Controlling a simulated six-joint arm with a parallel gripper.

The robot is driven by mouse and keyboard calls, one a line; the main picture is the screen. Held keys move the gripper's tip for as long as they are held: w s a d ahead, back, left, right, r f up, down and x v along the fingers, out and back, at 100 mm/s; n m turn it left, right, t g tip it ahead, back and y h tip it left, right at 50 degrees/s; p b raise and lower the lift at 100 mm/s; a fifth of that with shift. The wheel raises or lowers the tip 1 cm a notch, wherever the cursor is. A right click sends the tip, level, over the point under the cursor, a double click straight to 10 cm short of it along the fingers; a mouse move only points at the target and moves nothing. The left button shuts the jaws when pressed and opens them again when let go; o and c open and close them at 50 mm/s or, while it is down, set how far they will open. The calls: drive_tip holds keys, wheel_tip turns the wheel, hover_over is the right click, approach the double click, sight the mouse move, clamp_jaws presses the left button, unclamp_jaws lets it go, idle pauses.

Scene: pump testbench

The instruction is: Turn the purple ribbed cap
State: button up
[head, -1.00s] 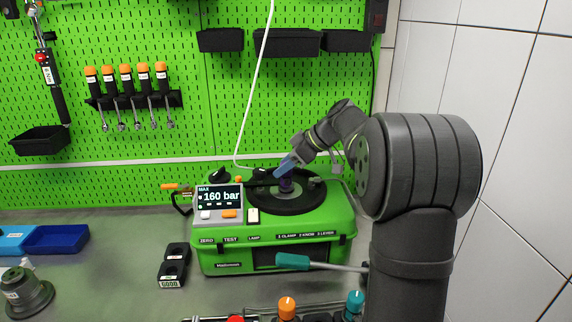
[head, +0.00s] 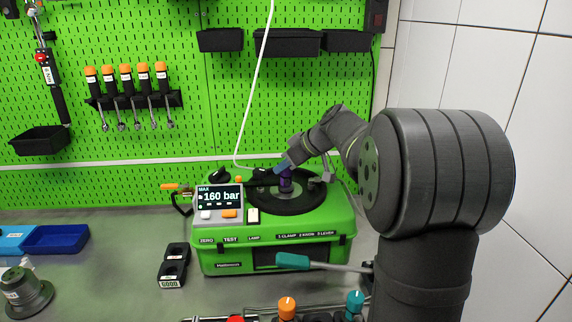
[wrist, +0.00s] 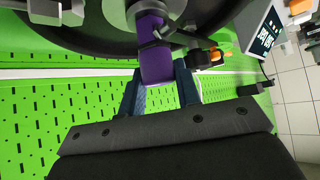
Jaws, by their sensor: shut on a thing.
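The purple ribbed cap (head: 285,182) stands upright at the middle of the black round plate (head: 304,204) on top of the green test bench (head: 300,262). My gripper (head: 282,166) reaches it from above and from the right, with its blue fingers at the cap. In the wrist view the purple cap (wrist: 155,62) lies between the two blue fingers of my gripper (wrist: 160,88), which are shut on it. The ribs are too small to make out, and part of the cap is hidden by the fingers.
The bench display (head: 219,196) reads 160 bar. A black weight block (head: 174,265) stands left of the bench. My own arm covers the right side.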

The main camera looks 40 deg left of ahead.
drive_tip(key=shift+m+t, duration=0.8)
drive_tip(key=shift+m, duration=0.2)
drive_tip(key=o, duration=1)
drive_tip(key=v, duration=1.7)
drive_tip(key=shift+d+r, duration=0.15)
drive_tip(key=shift+r, duration=0.05)
